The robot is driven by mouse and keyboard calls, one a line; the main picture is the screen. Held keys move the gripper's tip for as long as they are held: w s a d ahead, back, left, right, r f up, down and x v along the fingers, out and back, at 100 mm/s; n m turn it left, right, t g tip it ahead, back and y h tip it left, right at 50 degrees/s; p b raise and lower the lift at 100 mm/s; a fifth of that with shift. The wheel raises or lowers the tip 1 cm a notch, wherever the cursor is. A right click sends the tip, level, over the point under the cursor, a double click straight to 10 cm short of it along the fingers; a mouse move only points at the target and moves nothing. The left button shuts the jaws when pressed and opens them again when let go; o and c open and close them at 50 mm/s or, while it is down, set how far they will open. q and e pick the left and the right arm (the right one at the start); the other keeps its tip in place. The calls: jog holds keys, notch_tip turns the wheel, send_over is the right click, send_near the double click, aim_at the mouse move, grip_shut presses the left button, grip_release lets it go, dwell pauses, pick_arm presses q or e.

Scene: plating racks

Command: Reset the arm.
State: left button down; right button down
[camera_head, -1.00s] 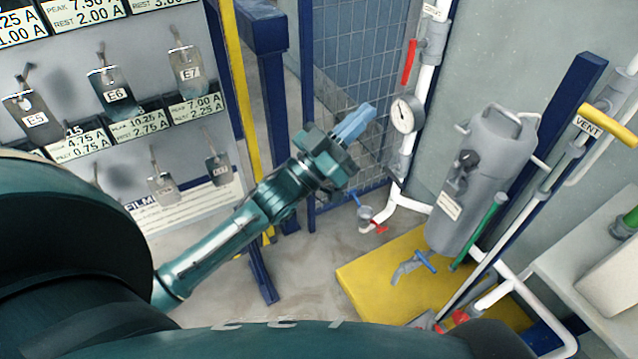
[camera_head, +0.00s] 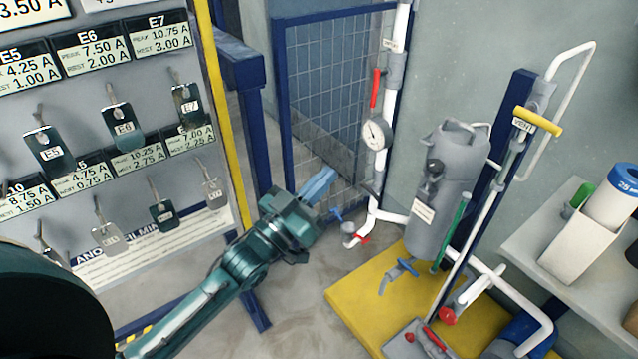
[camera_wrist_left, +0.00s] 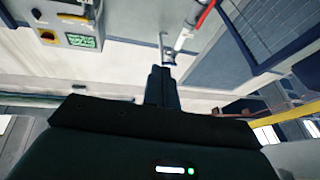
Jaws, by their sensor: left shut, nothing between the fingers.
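My left gripper (camera_head: 318,186) is on a green arm that comes in from the lower left in the head view. Its blue fingers are together and hold nothing. It hangs in free air in front of the blue-framed mesh panel (camera_head: 325,100), apart from the things around it. In the left wrist view the dark closed fingers (camera_wrist_left: 161,85) point away over a pale floor. My right gripper does not show in either view.
A board with hanging tags (camera_head: 60,100) stands at the left beside a yellow post (camera_head: 222,110). At the right are a gauge (camera_head: 377,133), a grey tank (camera_head: 447,185) on a yellow platform (camera_head: 350,300), white pipes, and a shelf (camera_head: 530,245) with containers.

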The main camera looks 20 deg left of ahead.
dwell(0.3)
